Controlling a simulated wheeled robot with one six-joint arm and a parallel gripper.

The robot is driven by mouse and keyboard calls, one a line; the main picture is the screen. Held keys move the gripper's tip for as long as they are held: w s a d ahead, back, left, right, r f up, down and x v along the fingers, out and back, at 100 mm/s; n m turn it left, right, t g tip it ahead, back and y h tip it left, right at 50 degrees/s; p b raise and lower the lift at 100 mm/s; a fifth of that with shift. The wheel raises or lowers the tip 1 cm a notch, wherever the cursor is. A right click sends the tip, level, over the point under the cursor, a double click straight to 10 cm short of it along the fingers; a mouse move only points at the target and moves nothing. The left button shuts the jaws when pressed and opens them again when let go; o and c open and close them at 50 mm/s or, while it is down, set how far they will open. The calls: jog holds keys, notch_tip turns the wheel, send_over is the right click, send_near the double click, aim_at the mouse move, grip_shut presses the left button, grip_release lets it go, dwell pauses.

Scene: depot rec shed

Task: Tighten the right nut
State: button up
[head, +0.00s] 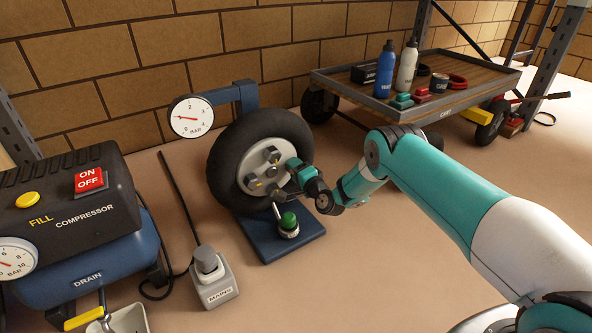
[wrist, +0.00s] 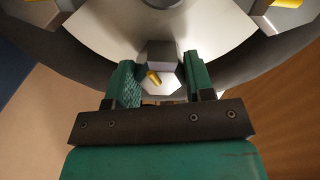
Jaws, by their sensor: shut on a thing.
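The wheel (head: 223,162) stands upright on a blue base, with a black tyre and pale hub (head: 263,172). Grey nuts show on the hub: an upper one (head: 272,154) and a left one (head: 254,185). My gripper (head: 290,166) is at the right side of the hub and covers the right nut in the head view. In the wrist view my gripper (wrist: 160,82) has its green fingers on either side of the right nut (wrist: 160,57), shut on it. Two more yellow-marked nuts show at the top corners.
A green-topped knob (head: 289,222) stands on the blue base (head: 268,247) below my gripper. A dial gauge (head: 191,117) is left of the tyre. The compressor (head: 75,215) and mains box (head: 213,280) are at left; a loaded cart (head: 420,105) stands behind right.

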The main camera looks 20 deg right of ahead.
jog(key=m, duration=0.5)
jog(key=shift+m, duration=0.3)
dwell(0.4)
jog(key=o, duration=0.9)
jog(key=p+v, duration=1.7)
jog(key=p, duration=0.1)
jog(key=shift+s+r, duration=0.1)
jog(key=shift+s, duration=0.05)
